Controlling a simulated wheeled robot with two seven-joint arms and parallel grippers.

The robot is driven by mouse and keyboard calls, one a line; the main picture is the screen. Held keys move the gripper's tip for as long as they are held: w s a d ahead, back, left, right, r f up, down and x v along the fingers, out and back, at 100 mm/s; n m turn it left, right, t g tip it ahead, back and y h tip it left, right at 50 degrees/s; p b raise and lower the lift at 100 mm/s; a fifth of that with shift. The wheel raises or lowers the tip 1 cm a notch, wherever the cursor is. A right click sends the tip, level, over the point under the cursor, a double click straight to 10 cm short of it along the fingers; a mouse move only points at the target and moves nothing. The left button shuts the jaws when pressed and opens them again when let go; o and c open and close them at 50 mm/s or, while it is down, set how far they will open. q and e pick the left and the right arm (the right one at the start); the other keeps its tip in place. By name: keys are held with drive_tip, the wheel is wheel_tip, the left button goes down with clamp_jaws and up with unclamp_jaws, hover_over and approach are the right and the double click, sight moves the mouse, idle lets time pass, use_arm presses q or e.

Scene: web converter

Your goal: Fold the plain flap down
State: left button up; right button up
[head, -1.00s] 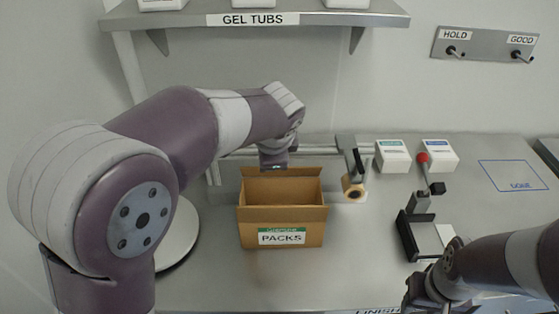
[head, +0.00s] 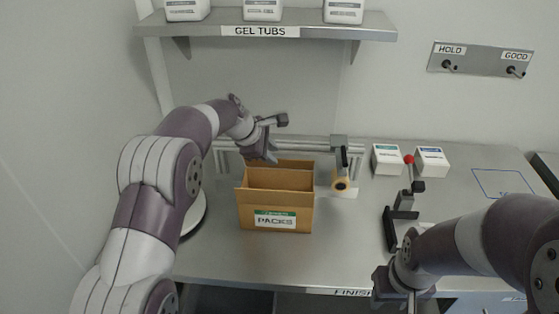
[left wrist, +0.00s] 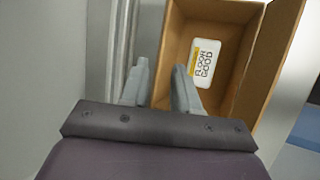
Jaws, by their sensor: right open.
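An open brown carton (head: 258,217) stands upright on the bench, with a green and white PACKS label on its front. A plain flap (head: 285,164) stands up along its back edge. My left gripper (head: 262,155) is over the carton's back left corner, fingers pointing down. In the left wrist view its two fingers (left wrist: 163,92) are apart, one on each side of a carton edge in the picture; contact cannot be told. That view also shows the carton (left wrist: 178,40) open, with a label on its floor. My right gripper (head: 400,296) is open at the bench's front edge, away from the carton.
A rail with a tape roll (head: 341,184) stands behind and right of the carton. A black lever device (head: 398,220) and two white tubs (head: 387,160) are further right. The GEL TUBS shelf (head: 375,27) is above. Bench in front of the carton is clear.

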sight(281, 161)
use_arm(q)
drive_tip(key=p+x, duration=0.1)
drive_tip(key=x, duration=0.6)
drive_tip(key=shift+s, duration=0.1)
clamp_jaws()
